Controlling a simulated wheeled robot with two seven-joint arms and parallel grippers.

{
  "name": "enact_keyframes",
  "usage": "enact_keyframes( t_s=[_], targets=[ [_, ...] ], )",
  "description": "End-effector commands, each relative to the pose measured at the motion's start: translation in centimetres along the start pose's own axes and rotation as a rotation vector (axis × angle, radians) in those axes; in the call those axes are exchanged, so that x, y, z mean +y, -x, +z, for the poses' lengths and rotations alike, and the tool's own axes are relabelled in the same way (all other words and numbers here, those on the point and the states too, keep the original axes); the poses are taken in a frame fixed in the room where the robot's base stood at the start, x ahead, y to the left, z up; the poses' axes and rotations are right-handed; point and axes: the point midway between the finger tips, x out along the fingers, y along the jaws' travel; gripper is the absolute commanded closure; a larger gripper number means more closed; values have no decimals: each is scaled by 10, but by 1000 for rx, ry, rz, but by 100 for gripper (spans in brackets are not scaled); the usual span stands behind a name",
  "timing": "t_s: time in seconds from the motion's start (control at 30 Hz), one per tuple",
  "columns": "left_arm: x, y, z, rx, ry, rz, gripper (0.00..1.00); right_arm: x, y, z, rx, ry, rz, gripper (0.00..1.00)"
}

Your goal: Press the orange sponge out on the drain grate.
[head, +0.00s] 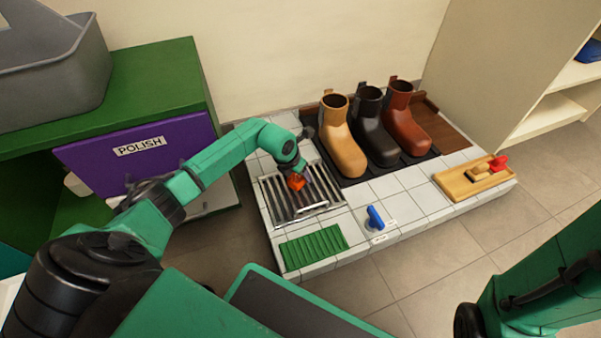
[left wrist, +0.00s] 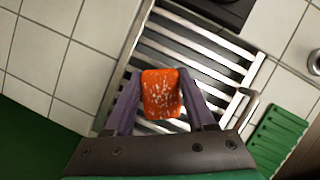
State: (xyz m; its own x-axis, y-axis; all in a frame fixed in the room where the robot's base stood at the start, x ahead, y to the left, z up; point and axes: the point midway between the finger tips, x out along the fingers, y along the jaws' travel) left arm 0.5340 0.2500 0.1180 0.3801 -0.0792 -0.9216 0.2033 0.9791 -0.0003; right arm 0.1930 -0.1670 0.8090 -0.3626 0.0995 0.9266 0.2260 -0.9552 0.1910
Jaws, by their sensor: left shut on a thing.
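The orange sponge (head: 296,182) is at the end of my left arm, over the drain grate (head: 290,206) in the head view. In the left wrist view the sponge (left wrist: 161,93) sits between the two purple fingers of my left gripper (left wrist: 162,97), which is shut on it. The sponge has pale specks on its face. The metal bars of the grate (left wrist: 199,58) show behind and around it. I cannot tell whether the sponge touches the bars. My right gripper is not in view; only part of my right arm shows.
Tan, black and red-brown boots (head: 370,132) stand on a dark mat behind the grate. A green ribbed pad (head: 313,248) lies in front. A blue handle (head: 375,217) and a wooden board with brushes (head: 472,178) are to the right. A green cabinet with a purple POLISH panel (head: 137,150) is at left.

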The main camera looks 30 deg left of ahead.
Motion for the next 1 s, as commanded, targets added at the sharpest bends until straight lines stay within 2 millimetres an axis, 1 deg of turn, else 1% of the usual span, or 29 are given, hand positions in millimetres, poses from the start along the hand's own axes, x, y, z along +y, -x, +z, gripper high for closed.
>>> enact_keyframes(
  t_s=[0.7,1.0],
  targets=[
    [0,-9,-4,0,0,0,89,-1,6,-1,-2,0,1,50],
    [0,-8,-4,2,0,0,89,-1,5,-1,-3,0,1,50]
  ],
)
